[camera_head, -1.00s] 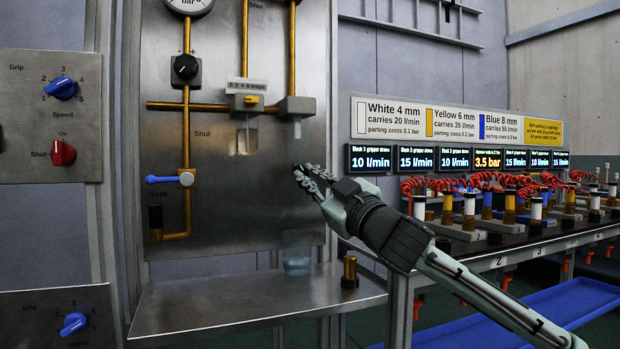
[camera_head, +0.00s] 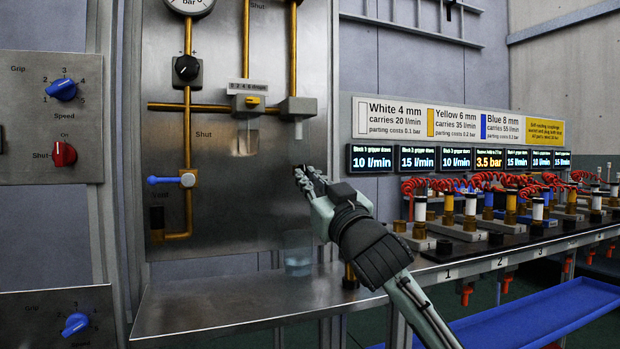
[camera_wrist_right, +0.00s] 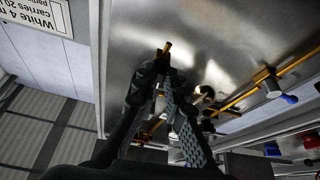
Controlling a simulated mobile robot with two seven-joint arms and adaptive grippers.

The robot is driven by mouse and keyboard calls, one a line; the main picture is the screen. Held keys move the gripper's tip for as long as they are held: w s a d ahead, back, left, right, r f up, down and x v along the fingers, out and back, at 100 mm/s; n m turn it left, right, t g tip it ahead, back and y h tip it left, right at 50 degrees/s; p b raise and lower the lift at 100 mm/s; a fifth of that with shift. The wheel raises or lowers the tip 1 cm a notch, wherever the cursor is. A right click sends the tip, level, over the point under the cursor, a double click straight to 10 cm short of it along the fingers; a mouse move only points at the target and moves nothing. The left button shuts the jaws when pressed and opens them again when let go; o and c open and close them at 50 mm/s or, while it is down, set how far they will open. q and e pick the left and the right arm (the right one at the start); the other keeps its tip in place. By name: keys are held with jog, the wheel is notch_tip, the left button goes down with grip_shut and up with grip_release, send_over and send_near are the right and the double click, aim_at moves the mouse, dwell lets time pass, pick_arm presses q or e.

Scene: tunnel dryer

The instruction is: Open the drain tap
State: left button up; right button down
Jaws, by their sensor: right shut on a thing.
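My right gripper (camera_head: 303,175) is in front of the steel panel, below the clear bowl (camera_head: 298,129) on the right-hand brass pipe. In the right wrist view its fingers (camera_wrist_right: 162,56) converge on a small brass piece (camera_wrist_right: 167,46), which looks like the drain tap. The fingers hide most of it, so I cannot tell its turn position. In the head view the gripper covers it. A clear cup (camera_head: 298,262) stands on the shelf below. My left gripper is not in view.
A blue lever (camera_head: 163,180) sits on the left pipe, near a vent label. The steel shelf (camera_head: 215,305) is mostly clear; a dark and brass fitting (camera_head: 350,277) near its right end is partly behind my arm. A dark bench (camera_head: 485,247) with several couplings stands to the right.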

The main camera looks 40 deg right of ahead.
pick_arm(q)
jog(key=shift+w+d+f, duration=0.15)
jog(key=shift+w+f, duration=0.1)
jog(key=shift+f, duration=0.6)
pick_arm(e)
jog(key=m+h, duration=0.1)
jog(key=m, duration=0.2)
jog(key=shift+a+h, duration=0.1)
jog(key=shift+h, duration=0.2)
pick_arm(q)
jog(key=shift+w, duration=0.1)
pick_arm(e)
jog(key=c, duration=1.6)
grip_release()
jog(key=v, duration=0.7)
jog(key=shift+s, duration=0.25)
